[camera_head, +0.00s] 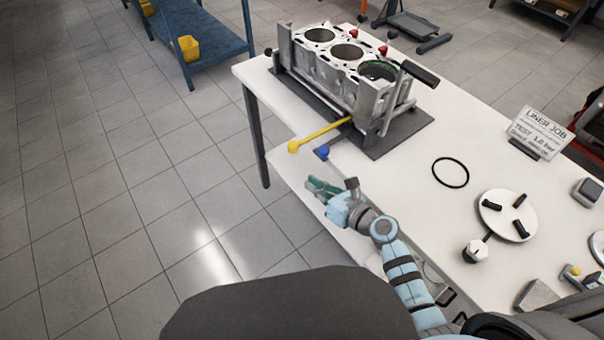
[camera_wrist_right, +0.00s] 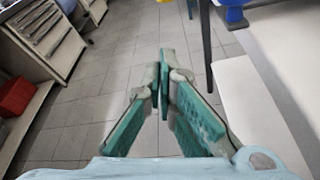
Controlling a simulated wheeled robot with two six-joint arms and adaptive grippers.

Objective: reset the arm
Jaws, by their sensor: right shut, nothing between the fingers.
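My right gripper (camera_head: 318,188) is shut and empty in the head view, at the white table's left edge, below the engine block's yellow-handled lever. The right wrist view shows its green-padded fingers (camera_wrist_right: 164,85) meeting at the tips with nothing between them. Tiled floor lies beyond the fingertips in that view. My right arm comes up from the bottom of the head view. My left gripper is not in view.
The engine block (camera_head: 345,65) stands in a fixture on a dark plate on the white table (camera_head: 400,180). A yellow-tipped lever (camera_head: 320,134) and a blue knob (camera_head: 322,152) stick out near my gripper. A black ring (camera_head: 450,172), a round white plate (camera_head: 507,214) and a sign (camera_head: 540,130) are to the right. Open floor is left.

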